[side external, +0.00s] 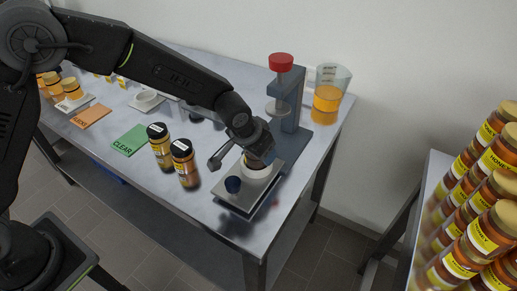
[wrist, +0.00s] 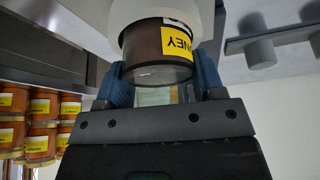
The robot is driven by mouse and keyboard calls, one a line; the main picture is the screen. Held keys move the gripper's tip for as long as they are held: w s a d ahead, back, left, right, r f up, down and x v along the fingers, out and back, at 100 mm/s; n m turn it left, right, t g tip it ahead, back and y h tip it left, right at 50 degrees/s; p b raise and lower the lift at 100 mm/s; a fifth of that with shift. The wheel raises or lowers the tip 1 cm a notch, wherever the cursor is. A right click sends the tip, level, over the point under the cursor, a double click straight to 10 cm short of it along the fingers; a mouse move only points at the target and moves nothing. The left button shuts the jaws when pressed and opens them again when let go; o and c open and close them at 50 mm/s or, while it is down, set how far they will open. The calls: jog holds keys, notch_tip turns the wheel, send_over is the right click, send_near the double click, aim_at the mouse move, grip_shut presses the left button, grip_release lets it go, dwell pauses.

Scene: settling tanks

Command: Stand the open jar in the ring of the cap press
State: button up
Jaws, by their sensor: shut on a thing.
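My gripper (wrist: 160,88) is shut on the open jar (wrist: 158,42), which has brown contents, a clear glass end and a yellow HONEY label. The fingers close on either side of the clear end. The jar's far end meets a white ring (wrist: 100,14), and I cannot tell how deep it sits. In the side view my gripper (side external: 254,152) points down over this white ring (side external: 257,172), which stands on a grey plate (side external: 226,196) at the table's front right; the jar is mostly hidden. The cap press (side external: 291,100), with a red knob, stands just behind.
A beaker of amber liquid (side external: 327,95) is beside the press. Green (side external: 130,142) and orange (side external: 91,117) cards lie left. Stacked honey jars (side external: 480,215) are far right.

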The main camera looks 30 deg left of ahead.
jog(key=shift+f, duration=0.15)
jog(key=o, duration=1.1)
jog(key=shift+c, duration=0.2)
jog(key=s+a+r, duration=0.3)
jog(key=s+r, duration=0.2)
jog(key=r, duration=0.3)
jog(key=s+a+r, duration=0.4)
jog(key=r, duration=0.5)
jog(key=s+a+r+n, duration=0.1)
jog(key=s+a, duration=0.4)
jog(key=s, duration=0.4)
jog(key=s+a+r+n+y, duration=0.1)
jog(key=s+a, duration=0.4)
jog(key=s, duration=0.5)
jog(key=shift+r+t, duration=0.3)
jog(key=shift+t, duration=0.1)
